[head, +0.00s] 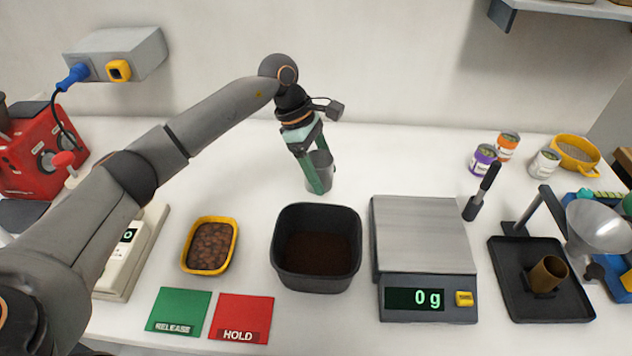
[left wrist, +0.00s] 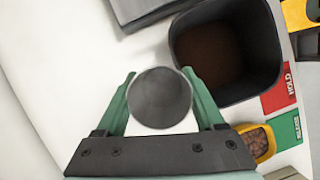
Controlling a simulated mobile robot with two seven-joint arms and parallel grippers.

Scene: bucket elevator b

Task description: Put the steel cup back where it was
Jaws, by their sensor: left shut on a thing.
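The steel cup (head: 321,166) is at the back middle of the table, behind the black bin. My left gripper (head: 318,178) is shut on it, with one green finger in front of the cup. In the left wrist view the cup (left wrist: 160,97) shows from above between the two green fingers (left wrist: 160,100). The cup looks upright. I cannot tell whether its base touches the table. My right gripper is in neither view.
A black bin (head: 316,279) with brown contents stands in front of the cup. A scale (head: 421,235) reading 0 g stands to its right. A yellow tray (head: 186,262) of brown pieces, a green RELEASE pad (head: 179,310) and a red HOLD pad (head: 241,318) lie left.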

